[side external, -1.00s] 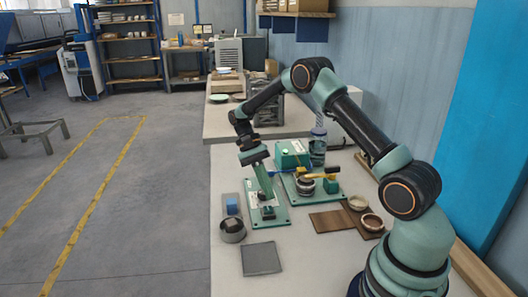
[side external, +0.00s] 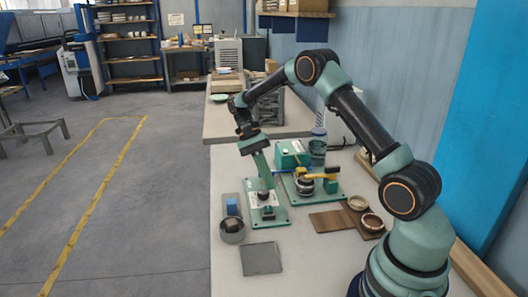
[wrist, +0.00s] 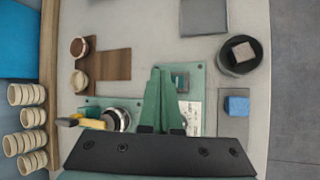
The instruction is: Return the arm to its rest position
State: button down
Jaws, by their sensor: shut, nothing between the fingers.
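My gripper (side external: 270,187) hangs fingers down over the green base plate (side external: 280,220) near the front of the bench. Its green fingers are together with nothing between them. In the wrist view the shut fingers (wrist: 160,75) reach over the same plate and hide part of it. A small dark fitting (wrist: 180,80) on the plate shows beside the fingertips. The fingertips appear a little above the plate; the exact gap is hard to tell.
Right of the gripper stand a green box (side external: 292,153), a yellow-handled device (side external: 318,176) and a jar (side external: 318,147). A grey cup (side external: 232,232), blue block (side external: 231,205) and dark grey plate (side external: 261,258) lie left and in front. Brown boards with bowls (side external: 372,222) lie right.

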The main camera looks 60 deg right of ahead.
jog(key=shift+r, duration=0.1)
jog(key=s+a+r+n+t+h, duration=0.2)
jog(key=a+r+n+t, duration=0.25)
jog(key=r, duration=0.55)
jog(key=s+a+r+n+t, duration=0.4)
jog(key=s+a+n+t, duration=0.2)
jog(key=s+t, duration=0.1)
jog(key=shift+a+r+t, duration=0.3)
jog(key=shift+a+t, duration=0.05)
jog(key=shift+t, duration=0.2)
jog(key=shift+n, duration=0.25)
dwell(5.4)
